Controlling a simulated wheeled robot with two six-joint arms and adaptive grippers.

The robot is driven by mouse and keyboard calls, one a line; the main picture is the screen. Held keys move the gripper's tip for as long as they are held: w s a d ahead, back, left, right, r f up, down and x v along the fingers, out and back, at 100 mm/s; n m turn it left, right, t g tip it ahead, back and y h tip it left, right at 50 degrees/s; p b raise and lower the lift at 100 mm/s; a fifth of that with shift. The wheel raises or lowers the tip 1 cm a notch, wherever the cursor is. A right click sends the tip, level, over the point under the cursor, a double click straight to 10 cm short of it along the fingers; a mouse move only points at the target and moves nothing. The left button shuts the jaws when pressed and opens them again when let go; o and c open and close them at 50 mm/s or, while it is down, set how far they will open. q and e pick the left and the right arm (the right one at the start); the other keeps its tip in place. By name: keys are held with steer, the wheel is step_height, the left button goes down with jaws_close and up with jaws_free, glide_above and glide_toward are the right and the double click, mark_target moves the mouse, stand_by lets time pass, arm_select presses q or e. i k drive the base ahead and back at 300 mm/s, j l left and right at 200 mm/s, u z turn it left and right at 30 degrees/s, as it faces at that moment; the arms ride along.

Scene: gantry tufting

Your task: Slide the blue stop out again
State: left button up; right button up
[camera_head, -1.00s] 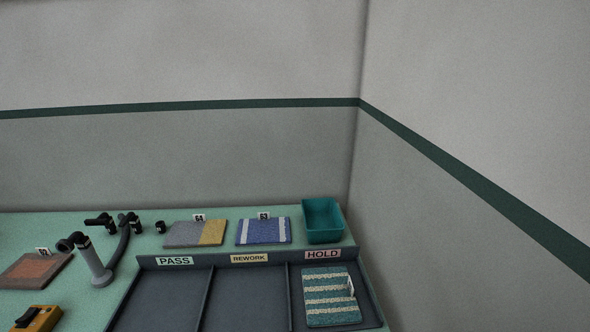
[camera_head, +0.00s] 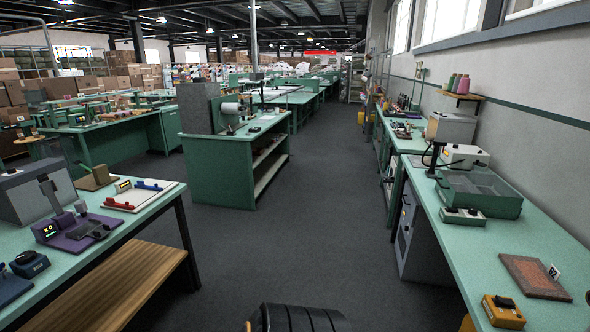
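A small blue piece (camera_head: 149,185), which may be the blue stop, sits on a white board (camera_head: 136,201) on the left bench. A red piece (camera_head: 118,204) sits on the same board nearer to me. The pieces are small here, and I cannot tell how far the blue one is slid in or out. Neither of my grippers shows in this view.
The left green bench (camera_head: 60,270) also holds a purple-based device (camera_head: 75,232) and a dark blue knob box (camera_head: 29,263). The right bench (camera_head: 480,240) carries a brown sample (camera_head: 535,277) and a yellow box (camera_head: 503,312). Grey floor (camera_head: 290,250) between them is clear.

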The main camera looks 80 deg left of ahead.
mark_target(140, 184)
steer(key=j+u, duration=0.1)
steer(key=u, duration=3.8)
